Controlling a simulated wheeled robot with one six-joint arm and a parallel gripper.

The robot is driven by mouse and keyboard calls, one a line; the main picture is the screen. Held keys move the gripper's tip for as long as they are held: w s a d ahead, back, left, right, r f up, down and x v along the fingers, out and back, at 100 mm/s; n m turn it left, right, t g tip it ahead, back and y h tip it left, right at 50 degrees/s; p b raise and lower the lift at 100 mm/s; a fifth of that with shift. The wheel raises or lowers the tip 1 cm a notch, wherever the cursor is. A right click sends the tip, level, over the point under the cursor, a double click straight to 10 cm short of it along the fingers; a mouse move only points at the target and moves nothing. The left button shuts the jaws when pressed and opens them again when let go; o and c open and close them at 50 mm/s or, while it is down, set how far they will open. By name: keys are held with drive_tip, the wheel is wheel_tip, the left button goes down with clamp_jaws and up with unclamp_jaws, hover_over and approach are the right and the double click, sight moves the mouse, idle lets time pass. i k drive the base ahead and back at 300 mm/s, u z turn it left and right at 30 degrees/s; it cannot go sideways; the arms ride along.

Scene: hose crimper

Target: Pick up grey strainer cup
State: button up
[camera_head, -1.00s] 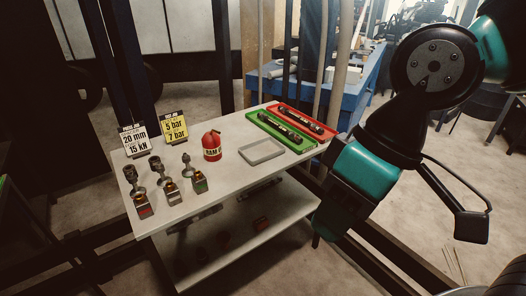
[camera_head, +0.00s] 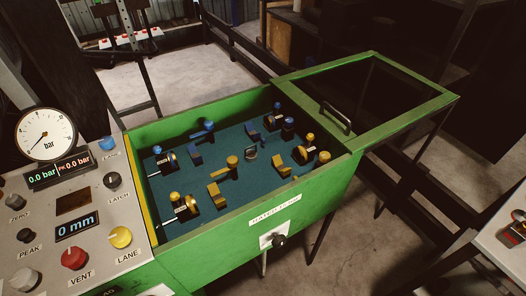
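A small grey ring-like or cup-like piece (camera_head: 251,153) sits on the dark teal floor of an open green box (camera_head: 306,208), near its middle. It may be the grey strainer cup, but it is too small to tell for sure. It lies among several blue and yellow fittings. My gripper is not in view.
The box's green-framed lid (camera_head: 441,97) with a handle lies open to the right. A control panel (camera_head: 95,215) with a pressure gauge (camera_head: 45,134) and knobs stands at the left. A white table edge (camera_head: 500,243) shows at the lower right.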

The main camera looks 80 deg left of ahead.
sight(251, 156)
drive_tip(key=u, duration=0.55)
drive_tip(key=i, duration=0.85)
drive_tip(key=u, duration=3.45)
